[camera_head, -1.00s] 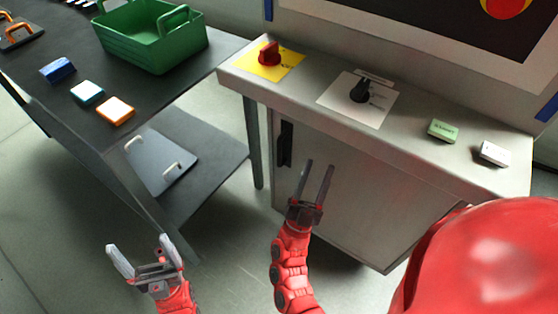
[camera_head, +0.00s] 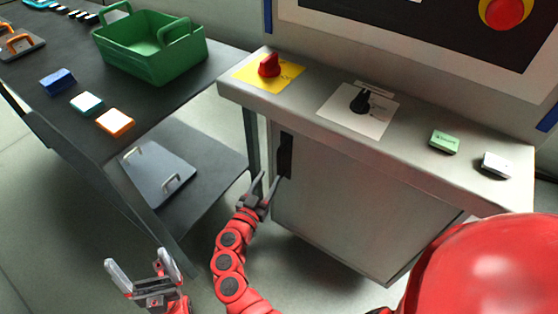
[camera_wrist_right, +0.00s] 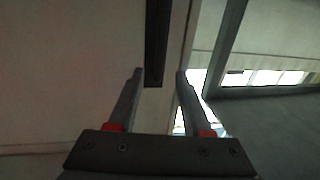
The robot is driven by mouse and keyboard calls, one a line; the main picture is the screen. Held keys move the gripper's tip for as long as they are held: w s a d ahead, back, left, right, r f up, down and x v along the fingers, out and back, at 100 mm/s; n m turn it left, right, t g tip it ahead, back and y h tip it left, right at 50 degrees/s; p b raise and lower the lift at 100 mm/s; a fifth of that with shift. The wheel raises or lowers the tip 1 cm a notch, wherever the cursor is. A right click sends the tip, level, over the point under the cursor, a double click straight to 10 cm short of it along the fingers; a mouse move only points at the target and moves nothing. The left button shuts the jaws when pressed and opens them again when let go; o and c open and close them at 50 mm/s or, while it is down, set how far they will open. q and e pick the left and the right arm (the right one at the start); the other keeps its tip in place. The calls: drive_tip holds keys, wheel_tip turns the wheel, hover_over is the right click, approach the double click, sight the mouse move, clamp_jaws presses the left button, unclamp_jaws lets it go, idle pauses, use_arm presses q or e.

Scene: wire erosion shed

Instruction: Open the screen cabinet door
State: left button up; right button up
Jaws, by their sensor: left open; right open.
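The screen cabinet door (camera_head: 350,205) is a grey panel under the worktop and looks shut. Its black upright handle (camera_head: 285,155) is near the door's left edge. My right gripper (camera_head: 267,182) is open at the lower end of the handle, to its left. In the right wrist view, the handle (camera_wrist_right: 157,40) runs down towards the space between the open fingers (camera_wrist_right: 158,75); I cannot tell whether they touch it. My left gripper (camera_head: 140,268) is open and empty, low over the floor at the left.
A dark table with a green basket (camera_head: 150,45) and several small blocks stands at the left. Its lower shelf carries a grey tray (camera_head: 158,178). On the cabinet worktop (camera_head: 310,118) are a red knob (camera_head: 268,66), a black knob (camera_head: 360,101) and two small blocks.

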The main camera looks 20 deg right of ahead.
sight(278, 161)
drive_tip(key=b+x, duration=0.1)
drive_tip(key=x, duration=0.7)
drive_tip(key=shift+w+d, duration=0.25)
drive_tip(key=shift+w, duration=0.05)
drive_tip(key=shift+c, duration=0.3)
clamp_jaws()
idle(0.7)
